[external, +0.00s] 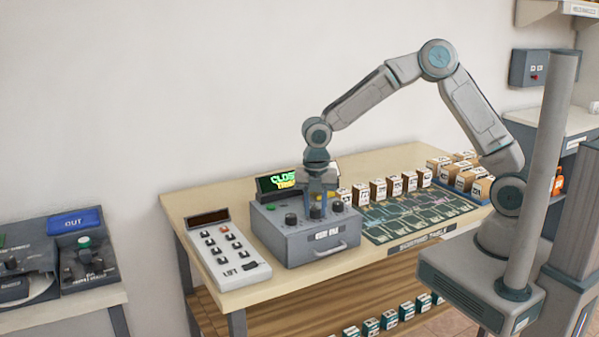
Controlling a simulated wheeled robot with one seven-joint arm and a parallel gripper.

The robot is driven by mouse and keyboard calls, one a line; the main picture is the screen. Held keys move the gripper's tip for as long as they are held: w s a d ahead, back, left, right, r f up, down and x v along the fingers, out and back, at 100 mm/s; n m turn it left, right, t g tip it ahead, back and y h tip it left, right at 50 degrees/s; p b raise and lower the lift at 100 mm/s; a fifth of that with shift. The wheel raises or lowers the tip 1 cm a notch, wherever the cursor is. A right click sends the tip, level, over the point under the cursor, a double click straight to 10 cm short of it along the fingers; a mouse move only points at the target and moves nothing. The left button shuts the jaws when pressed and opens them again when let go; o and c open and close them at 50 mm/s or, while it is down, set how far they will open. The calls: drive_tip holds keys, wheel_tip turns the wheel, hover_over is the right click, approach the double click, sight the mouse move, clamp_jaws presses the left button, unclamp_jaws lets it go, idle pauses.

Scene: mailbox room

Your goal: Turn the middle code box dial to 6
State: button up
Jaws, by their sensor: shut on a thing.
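The grey code box (292,243) stands on the wooden sorting table, with a drawer handle and a small white label on its front. Three dials sit on its top: the left dial (291,219), the middle dial (315,212) and the right dial (338,206). My gripper (316,205) points straight down from above and is shut on the middle dial, partly hiding it. The number the dial points to is too small to read. A display (280,183) with green and yellow letters stands behind the box, partly hidden by my gripper.
A white keypad marked LIFT (229,255) stands left of the box. A green map mat (415,213) lies to the right, with several small labelled boxes (378,189) behind it. A lower shelf (300,297) holds more small boxes.

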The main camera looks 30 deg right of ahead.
sight(315, 208)
drive_tip(key=shift+a+r+n+p, duration=0.15)
drive_tip(key=shift+n+p, duration=0.3)
drive_tip(key=shift+n, duration=0.85)
drive_tip(key=o, duration=1)
wheel_tip(315, 208, up, 14)
drive_tip(key=shift+f+b, duration=0.2)
drive_tip(key=shift+b, duration=0.5)
drive_tip(key=shift+d, duration=0.2)
